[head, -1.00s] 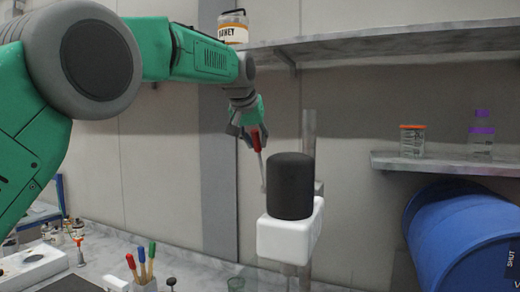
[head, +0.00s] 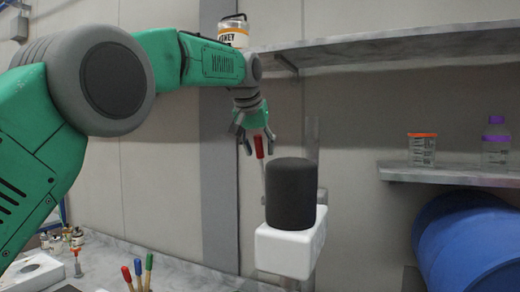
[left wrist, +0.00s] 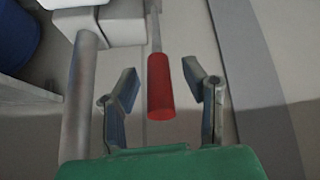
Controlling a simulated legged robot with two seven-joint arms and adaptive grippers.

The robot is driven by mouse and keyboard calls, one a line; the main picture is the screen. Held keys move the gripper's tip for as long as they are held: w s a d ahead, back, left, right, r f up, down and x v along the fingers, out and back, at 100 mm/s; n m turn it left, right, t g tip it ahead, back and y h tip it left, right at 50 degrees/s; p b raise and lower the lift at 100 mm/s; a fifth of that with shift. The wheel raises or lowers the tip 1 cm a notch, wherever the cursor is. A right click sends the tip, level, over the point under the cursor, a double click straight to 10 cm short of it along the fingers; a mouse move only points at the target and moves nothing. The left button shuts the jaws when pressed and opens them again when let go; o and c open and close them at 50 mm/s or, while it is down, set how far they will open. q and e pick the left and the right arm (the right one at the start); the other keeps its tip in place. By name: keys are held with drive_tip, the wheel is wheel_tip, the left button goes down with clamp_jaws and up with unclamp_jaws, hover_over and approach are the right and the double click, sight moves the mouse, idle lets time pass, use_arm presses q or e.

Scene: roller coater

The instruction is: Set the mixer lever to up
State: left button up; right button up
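The mixer has a black cylindrical top (head: 291,193) on a white body (head: 288,250). Its lever, a thin grey rod with a red handle (head: 259,147), stands nearly upright at the mixer's left side in the head view. My left gripper (head: 253,138) is at the top of the lever, pointing down. In the left wrist view the red handle (left wrist: 160,88) lies between the spread fingers of the left gripper (left wrist: 162,78), with gaps on both sides. The left gripper is open. My right gripper is not in view.
A shelf (head: 400,42) runs above the mixer, with a honey jar (head: 233,34) near its left end. A lower shelf (head: 450,175) at right holds two containers. A blue barrel (head: 465,240) is below it. Several coloured-handled tools (head: 138,272) stand on the bench.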

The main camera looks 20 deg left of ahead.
use_arm(q)
drive_tip(key=shift+r, duration=0.1)
drive_tip(key=v, duration=1.1)
drive_tip(key=shift+r, duration=0.3)
drive_tip(key=shift+s, duration=0.2)
drive_tip(key=shift+f, duration=0.1)
